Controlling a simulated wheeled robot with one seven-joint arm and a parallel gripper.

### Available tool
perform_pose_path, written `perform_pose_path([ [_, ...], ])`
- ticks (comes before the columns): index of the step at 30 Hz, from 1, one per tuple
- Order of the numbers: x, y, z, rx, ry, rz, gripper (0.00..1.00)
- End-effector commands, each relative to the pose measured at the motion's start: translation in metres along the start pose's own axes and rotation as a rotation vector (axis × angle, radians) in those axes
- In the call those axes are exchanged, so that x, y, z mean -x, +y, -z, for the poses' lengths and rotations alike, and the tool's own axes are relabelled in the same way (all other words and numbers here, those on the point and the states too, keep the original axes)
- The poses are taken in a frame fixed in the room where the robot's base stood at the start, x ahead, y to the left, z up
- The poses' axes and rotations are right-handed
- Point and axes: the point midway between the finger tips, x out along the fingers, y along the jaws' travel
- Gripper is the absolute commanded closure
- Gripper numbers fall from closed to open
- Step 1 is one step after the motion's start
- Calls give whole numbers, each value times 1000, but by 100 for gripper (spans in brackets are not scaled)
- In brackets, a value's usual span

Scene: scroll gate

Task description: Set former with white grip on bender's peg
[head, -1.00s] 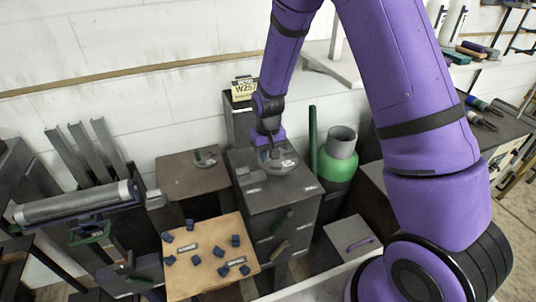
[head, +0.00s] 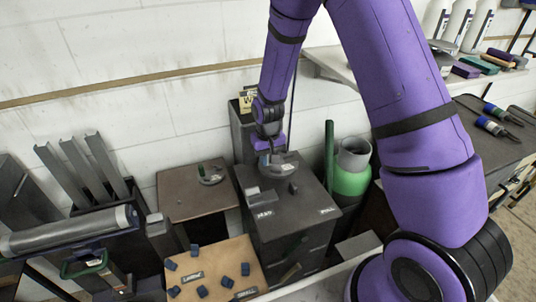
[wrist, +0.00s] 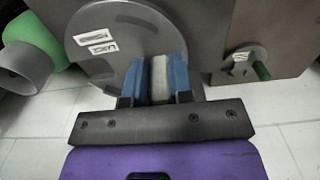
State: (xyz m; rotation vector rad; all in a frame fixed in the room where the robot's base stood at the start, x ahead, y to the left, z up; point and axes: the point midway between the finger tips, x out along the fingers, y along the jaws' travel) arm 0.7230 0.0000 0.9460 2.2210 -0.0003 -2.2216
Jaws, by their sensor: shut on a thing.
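My gripper (head: 268,150) is shut on the white grip (wrist: 158,78) of a grey disc-shaped former. In the wrist view the grip stands between the blue finger pads, and the labelled disc (wrist: 100,65) spreads beyond them. In the head view the former (head: 284,166) is at the top of the dark drawer cabinet (head: 315,190); I cannot tell whether it touches the top. A smaller grey former with a green grip (head: 209,176) lies on the brown table to the left, and also shows in the wrist view (wrist: 240,62). I cannot make out the bender's peg for certain.
A green cylinder (head: 349,180) and an upright green tube (head: 329,155) stand right of the cabinet. A wooden board (head: 215,262) with blue blocks lies in front. A long grey roller (head: 70,231) is at the left. A wall shelf (head: 345,72) is behind my arm.

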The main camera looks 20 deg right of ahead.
Motion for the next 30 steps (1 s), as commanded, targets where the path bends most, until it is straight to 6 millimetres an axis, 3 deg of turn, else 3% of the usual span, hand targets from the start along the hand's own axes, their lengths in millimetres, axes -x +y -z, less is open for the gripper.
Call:
perform_pose_path([
  [18,-39,0,0,0,1,0,100],
  [30,-46,0,1,0,2,0,100],
])
